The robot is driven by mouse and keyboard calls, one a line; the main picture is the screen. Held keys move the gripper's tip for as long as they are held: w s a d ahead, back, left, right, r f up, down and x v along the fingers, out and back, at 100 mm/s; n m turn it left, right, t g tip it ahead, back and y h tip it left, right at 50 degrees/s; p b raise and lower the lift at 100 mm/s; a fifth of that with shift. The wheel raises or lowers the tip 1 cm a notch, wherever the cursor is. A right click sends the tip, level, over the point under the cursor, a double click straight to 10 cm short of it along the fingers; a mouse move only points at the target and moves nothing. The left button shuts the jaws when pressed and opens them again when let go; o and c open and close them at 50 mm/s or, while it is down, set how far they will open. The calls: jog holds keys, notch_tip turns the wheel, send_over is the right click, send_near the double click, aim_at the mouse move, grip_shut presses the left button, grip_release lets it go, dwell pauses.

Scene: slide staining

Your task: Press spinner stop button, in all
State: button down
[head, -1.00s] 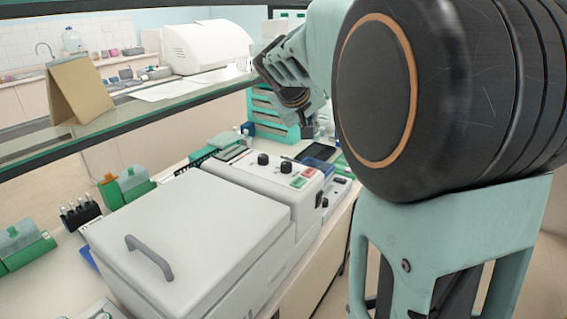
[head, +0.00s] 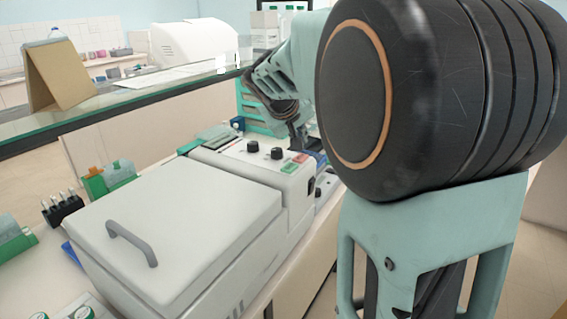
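The spinner (head: 180,222) is a white box with a closed lid and a grey handle (head: 131,242). My gripper (head: 298,140) points down just behind the buttons, by the far right end of the panel. It is small and dark, and my arm partly covers it. I cannot tell whether its fingers are open or shut, or whether it touches anything.
Green staining containers (head: 108,178) and a black rack of tubes (head: 62,206) stand left of the spinner. A glass-topped shelf (head: 125,108) runs behind, holding a brown folded board (head: 57,75). My arm blocks the right side.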

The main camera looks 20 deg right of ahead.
aim_at(302, 154)
jog(key=shift+f+b, duration=0.5)
jog(key=shift+f, duration=0.45)
dwell(0.7)
jog(key=shift+f+b, duration=0.4)
jog(key=shift+b, duration=0.15)
jog(key=shift+f+b, duration=0.4)
dwell(0.4)
dwell(0.3)
jog(key=shift+r+p, duration=0.5)
jog(key=shift+r, duration=0.3)
jog(key=shift+r+p, duration=1.85)
jog(key=shift+r, duration=0.7)
